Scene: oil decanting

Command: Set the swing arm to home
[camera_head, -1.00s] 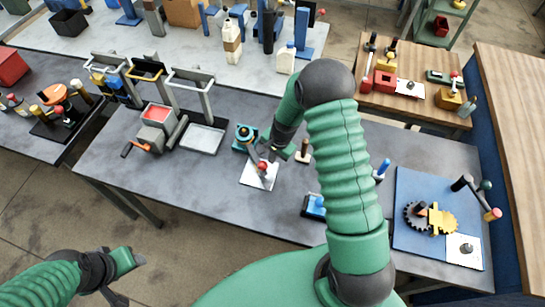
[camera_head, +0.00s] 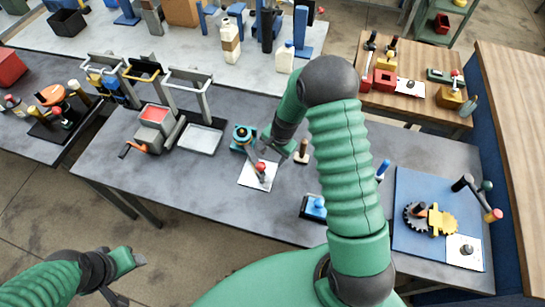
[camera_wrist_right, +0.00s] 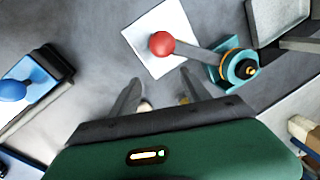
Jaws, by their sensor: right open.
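The swing arm has a teal base with a dark pivot (camera_head: 243,135) and a grey lever ending in a red ball knob (camera_head: 260,167). The knob is over a white plate (camera_head: 256,178). In the right wrist view, the red knob (camera_wrist_right: 162,44) is beyond my fingertips and the teal pivot (camera_wrist_right: 240,68) is to the right. My right gripper (camera_head: 277,149) is open and empty, just right of the lever; its two fingers (camera_wrist_right: 160,80) point toward the knob without touching it. My left gripper (camera_head: 132,261) is off the table's front at lower left; its jaws are unclear.
A short wooden peg (camera_head: 302,149) stands right of my right gripper. A blue-topped block (camera_head: 314,208) is near the front edge. A grey tray (camera_head: 200,139) and a crank box (camera_head: 154,130) stand left. A blue gear board (camera_head: 415,190) is at right.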

